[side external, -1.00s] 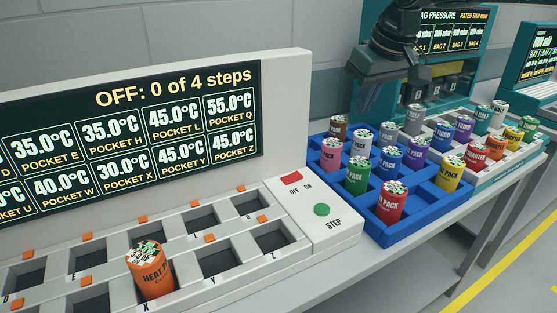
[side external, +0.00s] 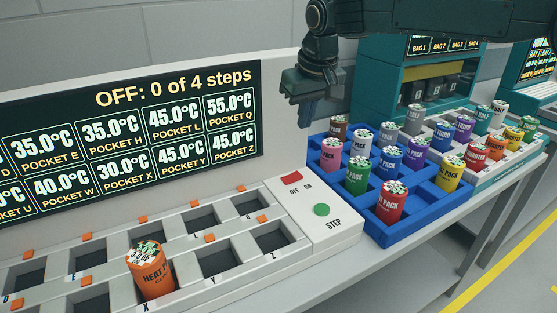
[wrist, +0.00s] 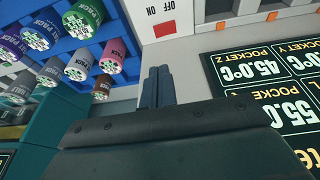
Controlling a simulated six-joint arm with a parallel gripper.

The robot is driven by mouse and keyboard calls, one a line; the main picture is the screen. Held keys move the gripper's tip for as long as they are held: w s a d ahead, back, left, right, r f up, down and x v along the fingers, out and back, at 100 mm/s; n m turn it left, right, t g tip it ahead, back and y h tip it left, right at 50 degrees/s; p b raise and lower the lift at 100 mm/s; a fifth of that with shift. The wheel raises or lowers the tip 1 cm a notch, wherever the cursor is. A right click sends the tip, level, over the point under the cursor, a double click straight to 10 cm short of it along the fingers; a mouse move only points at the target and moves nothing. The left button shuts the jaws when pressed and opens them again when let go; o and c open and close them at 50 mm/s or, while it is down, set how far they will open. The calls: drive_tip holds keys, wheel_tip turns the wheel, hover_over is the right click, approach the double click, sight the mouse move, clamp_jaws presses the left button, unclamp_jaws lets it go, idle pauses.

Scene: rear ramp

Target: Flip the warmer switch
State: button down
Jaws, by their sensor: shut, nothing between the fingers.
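The warmer switch (side external: 291,178) is a red rocker at the top of the white control panel, with OFF and ON printed below it. It also shows in the wrist view (wrist: 165,29). The warmer's display (side external: 130,130) reads "OFF: 0 of 4 steps". A green STEP button (side external: 321,210) sits lower on the same panel. My gripper (side external: 308,122) is shut and empty, pointing down above and slightly behind the switch, apart from it. In the wrist view its closed fingers (wrist: 158,85) point toward the panel.
An orange heat pack (side external: 150,271) stands in pocket X of the white warmer (side external: 110,246). A blue rack (side external: 421,211) of several coloured packs stands right of the panel. A teal bag-pressure station (side external: 375,72) is behind it.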

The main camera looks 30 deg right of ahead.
drive_tip(key=shift+f, duration=0.1)
hover_over(298, 174)
drive_tip(key=f, duration=1.1)
drive_tip(key=shift+s+a+f, duration=0.15)
drive_tip(key=shift+s+f, duration=0.2)
drive_tip(key=shift+f, duration=0.85)
drive_tip(key=shift+d+f, duration=0.3)
drive_tip(key=shift+f, duration=0.1)
drive_tip(key=shift+r, duration=0.1)
drive_tip(key=shift+a, duration=0.15)
drive_tip(key=shift+a+r, duration=0.3)
drive_tip(key=shift+a, duration=0.35)
drive_tip(key=shift+r, duration=0.15)
